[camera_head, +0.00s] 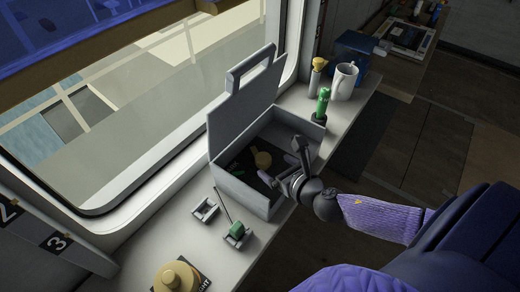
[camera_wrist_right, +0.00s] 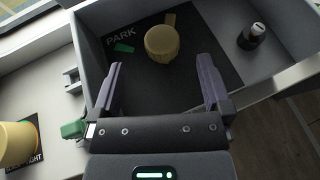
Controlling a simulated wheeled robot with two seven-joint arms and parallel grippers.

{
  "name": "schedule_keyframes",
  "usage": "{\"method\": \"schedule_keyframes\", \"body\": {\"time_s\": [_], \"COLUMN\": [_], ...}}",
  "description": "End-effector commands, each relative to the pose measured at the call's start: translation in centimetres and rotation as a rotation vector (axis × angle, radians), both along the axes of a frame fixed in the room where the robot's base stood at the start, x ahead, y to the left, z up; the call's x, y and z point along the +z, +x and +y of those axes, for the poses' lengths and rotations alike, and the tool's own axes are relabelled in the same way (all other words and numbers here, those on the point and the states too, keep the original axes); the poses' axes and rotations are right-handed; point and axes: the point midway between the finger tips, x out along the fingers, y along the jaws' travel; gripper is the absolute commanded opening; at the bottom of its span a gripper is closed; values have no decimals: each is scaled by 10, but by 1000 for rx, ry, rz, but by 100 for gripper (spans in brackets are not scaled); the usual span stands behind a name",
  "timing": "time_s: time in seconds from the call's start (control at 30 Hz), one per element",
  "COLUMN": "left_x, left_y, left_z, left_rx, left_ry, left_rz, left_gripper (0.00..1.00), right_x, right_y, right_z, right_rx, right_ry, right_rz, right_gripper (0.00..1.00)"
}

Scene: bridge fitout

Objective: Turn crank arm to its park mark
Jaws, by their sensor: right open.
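A grey box (camera_head: 244,193) with its lid raised stands on the ledge. In it, a dark mat (camera_wrist_right: 211,29) carries a yellow round crank hub (camera_head: 262,159) with a short arm, which points up in the right wrist view (camera_wrist_right: 162,45). A green mark (camera_wrist_right: 124,47) and the word PARK lie left of the hub there; the mark also shows in the head view (camera_head: 235,168). My right gripper (camera_head: 282,163) is open and empty over the box. In the wrist view its fingers (camera_wrist_right: 160,66) lie either side of and below the hub, apart from it. My left gripper is out of view.
A dark cylinder (camera_wrist_right: 253,38) stands inside the box, on the right. A green item in a grey holder (camera_head: 237,233), an empty holder (camera_head: 205,209) and another yellow knob (camera_head: 175,276) sit nearer me. A green bottle (camera_head: 322,104) and white mug (camera_head: 344,82) stand beyond the box.

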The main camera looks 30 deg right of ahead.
Motion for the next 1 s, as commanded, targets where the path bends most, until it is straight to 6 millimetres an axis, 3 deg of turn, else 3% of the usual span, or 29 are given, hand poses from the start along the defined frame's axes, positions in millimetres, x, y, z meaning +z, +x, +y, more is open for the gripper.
{"method": "schedule_keyframes", "body": {"time_s": [0.1, 0.3, 0.67, 1.0], "left_x": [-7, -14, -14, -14], "left_y": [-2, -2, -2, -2], "left_z": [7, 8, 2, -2], "left_rx": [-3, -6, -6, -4], "left_ry": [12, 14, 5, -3], "left_rz": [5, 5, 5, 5], "left_gripper": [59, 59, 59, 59], "right_x": [-13, -25, -27, -27], "right_y": [28, 56, 63, 62], "right_z": [1, 3, 3, 3], "right_rx": [-5, -5, -4, -5], "right_ry": [4, 4, 7, 7], "right_rz": [-3, 1, 2, 2], "right_gripper": [99, 99, 97, 25]}}
